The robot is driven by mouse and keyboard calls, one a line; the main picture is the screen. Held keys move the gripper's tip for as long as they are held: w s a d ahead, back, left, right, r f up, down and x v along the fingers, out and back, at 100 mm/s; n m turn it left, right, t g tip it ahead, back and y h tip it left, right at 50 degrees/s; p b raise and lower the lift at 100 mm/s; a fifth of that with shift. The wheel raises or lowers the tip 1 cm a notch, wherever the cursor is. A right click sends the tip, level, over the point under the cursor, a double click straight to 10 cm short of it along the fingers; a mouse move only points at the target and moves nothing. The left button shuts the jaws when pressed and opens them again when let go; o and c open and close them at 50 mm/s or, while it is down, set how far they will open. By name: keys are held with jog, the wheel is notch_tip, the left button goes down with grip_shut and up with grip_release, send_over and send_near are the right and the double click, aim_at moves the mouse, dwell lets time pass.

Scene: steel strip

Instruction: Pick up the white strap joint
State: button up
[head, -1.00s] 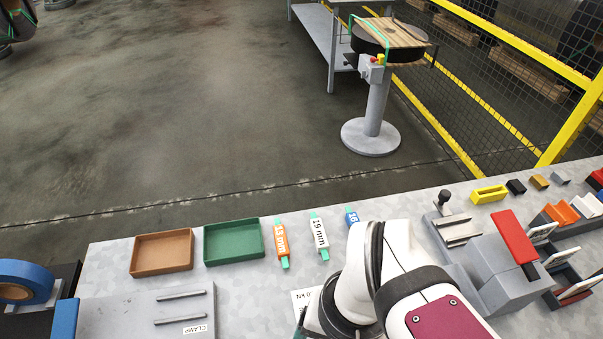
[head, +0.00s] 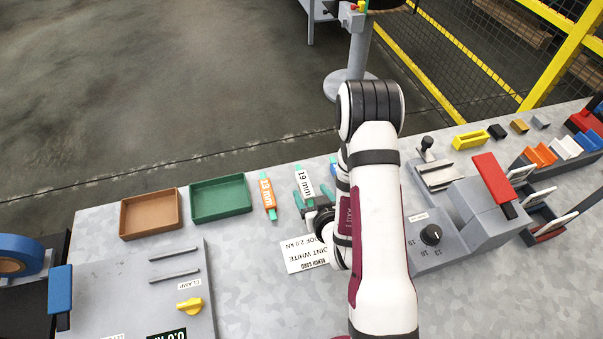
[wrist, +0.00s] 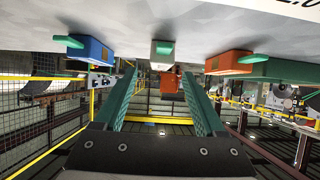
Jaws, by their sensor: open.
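The white strap joint (head: 304,182) lies on the grey bench, marked 19 mm, with green strap ends. In the wrist view it (wrist: 162,52) appears upper centre, lined up with the gap between my fingers. My gripper (head: 318,207) is open and empty at the near end of the white joint, partly hidden by my arm. In the wrist view my two green fingers (wrist: 160,82) are spread apart, with the joint beyond their tips. Whether they touch it cannot be told.
An orange joint (head: 267,196) lies left of the white one; a blue joint (head: 334,168) lies right, mostly hidden by my arm. Green (head: 221,216) and brown (head: 150,233) trays stand left. A printed card (head: 299,257) lies nearer. A grey device with a red lever (head: 494,178) stands right.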

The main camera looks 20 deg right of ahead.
aim_at(306, 185)
jog(key=x, duration=0.4)
jog(key=shift+w, duration=0.2)
grip_shut()
